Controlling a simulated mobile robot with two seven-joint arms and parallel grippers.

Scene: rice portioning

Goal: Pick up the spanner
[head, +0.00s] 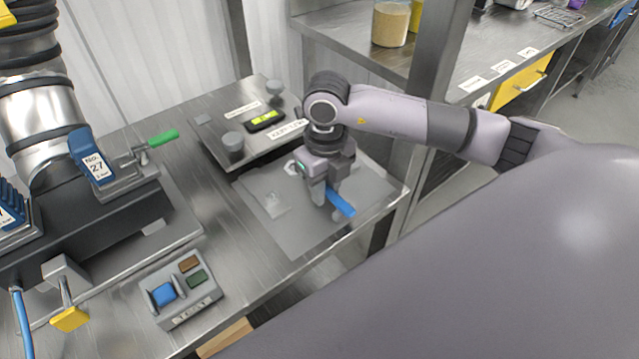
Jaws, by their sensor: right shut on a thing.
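My right gripper (326,195) is over the grey mat (292,236) on the steel bench, pointing down. It is shut on the spanner (342,203), of which a blue handle-like part sticks out to the lower right of the fingers. The rest of the spanner is hidden by the fingers. I cannot tell whether the spanner still touches the mat. My left gripper is not in view.
A scale (211,145) with a green display stands behind the mat. On the left are a machine with a green-handled clamp (163,138) and a control box (190,309) with a blue switch. A steel post (436,60) and shelf are at the right.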

